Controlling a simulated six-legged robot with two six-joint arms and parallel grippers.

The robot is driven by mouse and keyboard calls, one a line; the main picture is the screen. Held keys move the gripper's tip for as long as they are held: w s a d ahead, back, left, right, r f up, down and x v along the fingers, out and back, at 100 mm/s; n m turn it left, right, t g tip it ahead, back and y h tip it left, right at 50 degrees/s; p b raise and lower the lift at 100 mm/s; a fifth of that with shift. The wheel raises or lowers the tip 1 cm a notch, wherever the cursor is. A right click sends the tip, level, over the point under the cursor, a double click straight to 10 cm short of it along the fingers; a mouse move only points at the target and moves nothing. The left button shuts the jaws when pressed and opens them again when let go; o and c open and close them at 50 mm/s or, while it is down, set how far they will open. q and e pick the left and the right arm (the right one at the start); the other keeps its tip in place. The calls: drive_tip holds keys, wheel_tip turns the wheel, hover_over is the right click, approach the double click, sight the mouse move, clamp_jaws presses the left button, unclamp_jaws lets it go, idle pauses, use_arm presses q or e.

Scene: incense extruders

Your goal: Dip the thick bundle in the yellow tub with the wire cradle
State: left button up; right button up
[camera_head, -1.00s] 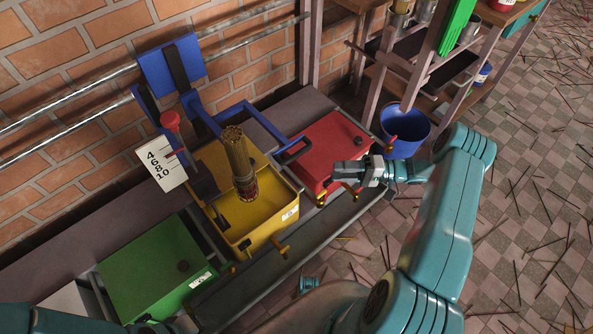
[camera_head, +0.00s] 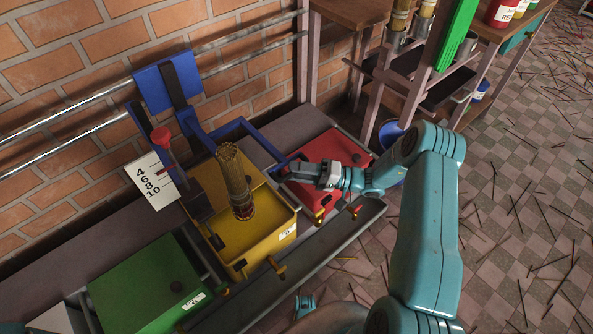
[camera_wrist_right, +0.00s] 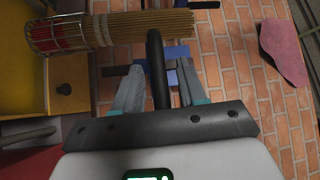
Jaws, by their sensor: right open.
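The yellow tub (camera_head: 268,246) is open, between a lidded green tub and a lidded red tub. A thick tan stick bundle (camera_head: 232,170) stands nearly upright in the wire cradle (camera_head: 241,206), over or inside the yellow tub; I cannot tell if its lower end touches the contents. The bundle (camera_wrist_right: 150,28) and cradle (camera_wrist_right: 50,33) also show in the right wrist view. A blue lever frame (camera_head: 232,128) reaches from the wall side. My right gripper (camera_head: 292,172) is open at its near end, with a dark grip bar (camera_wrist_right: 158,75) between the fingers. My left gripper is out of view.
The green tub (camera_head: 140,285) is at left and the red tub (camera_head: 340,150) at right, beneath my right gripper. A blue bucket (camera_head: 391,133) is partly hidden behind my arm. The brick wall bounds the back.

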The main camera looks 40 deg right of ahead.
drive_tip(key=shift+w+a, duration=0.25)
clamp_jaws()
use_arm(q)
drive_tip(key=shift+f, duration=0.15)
use_arm(e)
drive_tip(key=shift+f, duration=0.1)
